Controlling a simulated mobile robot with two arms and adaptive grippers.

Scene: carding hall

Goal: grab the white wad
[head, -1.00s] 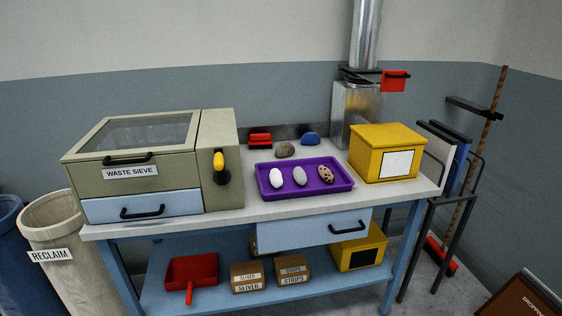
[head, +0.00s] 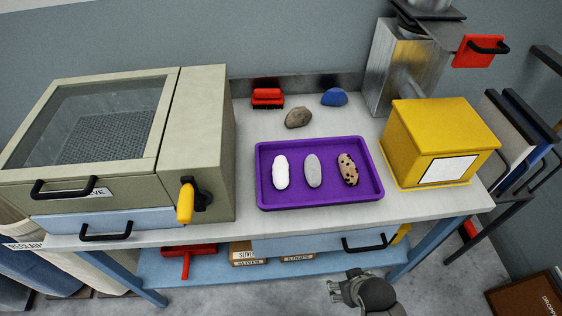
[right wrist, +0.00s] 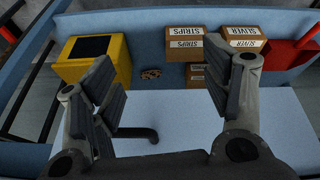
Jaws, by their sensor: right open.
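The white wad (head: 281,172) lies at the left in a purple tray (head: 320,203) on the bench top. A grey wad (head: 313,170) lies in the middle of the tray and a brown speckled wad (head: 348,169) at its right. My right gripper (head: 345,290) is low in front of the bench, below and apart from the tray. In the right wrist view my right gripper (right wrist: 160,95) is open, with nothing between its fingers, facing the bench's drawer and lower shelf. My left gripper is not in view.
The waste sieve (head: 208,120) with a yellow handle stands left of the tray. A yellow box (head: 440,135) stands right. A brown wad (head: 298,117), a blue wad (head: 334,97) and a red brush-like thing (head: 267,98) lie behind. The drawer handle (head: 370,243) juts out in front.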

